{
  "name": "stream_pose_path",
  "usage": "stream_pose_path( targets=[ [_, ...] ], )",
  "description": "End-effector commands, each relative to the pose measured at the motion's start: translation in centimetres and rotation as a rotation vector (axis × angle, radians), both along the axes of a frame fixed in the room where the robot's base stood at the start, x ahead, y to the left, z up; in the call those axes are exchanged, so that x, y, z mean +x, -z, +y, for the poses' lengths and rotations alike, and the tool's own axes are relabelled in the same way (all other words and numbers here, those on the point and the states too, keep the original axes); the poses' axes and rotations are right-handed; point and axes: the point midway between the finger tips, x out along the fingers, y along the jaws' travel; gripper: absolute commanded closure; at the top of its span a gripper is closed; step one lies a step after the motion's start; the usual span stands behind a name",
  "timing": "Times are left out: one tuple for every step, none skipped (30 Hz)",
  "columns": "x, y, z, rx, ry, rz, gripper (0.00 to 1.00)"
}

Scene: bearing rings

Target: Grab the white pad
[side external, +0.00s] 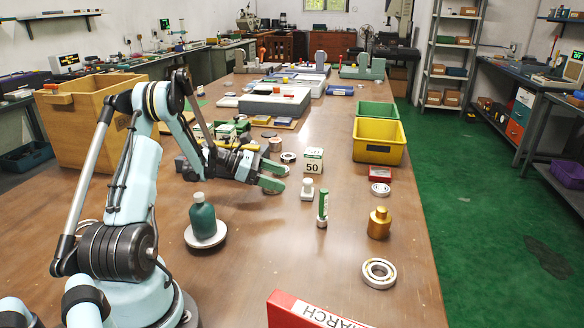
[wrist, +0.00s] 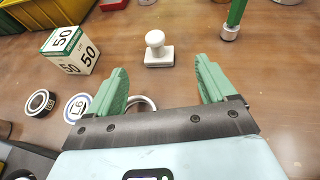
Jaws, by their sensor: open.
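The likeliest white pad (side external: 307,189) is a small white piece with a round knob on a flat base, standing upright on the table. It also shows in the wrist view (wrist: 158,52), beyond the fingertips and between their lines. My gripper (side external: 278,177) is open and empty, low over the table to the left of the pad and apart from it. In the wrist view my gripper (wrist: 162,72) has its two green fingers spread wide. A pale ring (wrist: 148,101) lies near the left finger, partly hidden by the gripper.
A "50" box (side external: 313,161) stands behind the pad, and a green cylinder (side external: 323,205) stands to its right. A gold weight (side external: 379,223) and a bearing ring (side external: 379,273) are further right. A green bottle (side external: 203,218) stands on a white disc (side external: 206,240).

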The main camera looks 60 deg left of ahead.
Motion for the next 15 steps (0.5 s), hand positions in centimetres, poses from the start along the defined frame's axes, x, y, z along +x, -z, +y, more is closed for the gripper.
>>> stream_pose_path(
  targets=[
    [0.8, 0.4, -0.6, 0.0, 0.005, 0.001, 0.16],
    [1.3, 0.6, -0.8, 0.002, 0.005, 0.0, 0.16],
    [1.8, 0.9, -1.2, 0.002, 0.006, 0.0, 0.16],
    [2.1, 1.0, -1.4, 0.002, 0.005, 0.0, 0.16],
    [2.5, 1.2, -1.6, 0.002, 0.005, 0.0, 0.16],
    [2.9, 1.4, -1.9, 0.002, 0.005, 0.001, 0.16],
    [3.1, 1.5, -2.0, 0.002, 0.004, 0.001, 0.16],
    [3.4, 1.6, -2.1, 0.002, 0.004, 0.001, 0.16],
    [3.6, 1.7, -2.2, 0.003, 0.003, 0.001, 0.16],
    [3.7, 1.8, -2.3, 0.003, 0.003, 0.001, 0.16],
    [3.8, 1.8, -2.4, 0.003, 0.002, 0.0, 0.16],
    [4.0, 1.9, -2.5, 0.003, 0.003, 0.001, 0.16],
    [4.1, 2.0, -2.6, 0.003, 0.003, 0.001, 0.16],
    [4.4, 2.1, -2.7, 0.004, 0.003, 0.0, 0.16],
    [4.8, 2.3, -2.9, 0.003, 0.004, 0.0, 0.16]
  ],
)
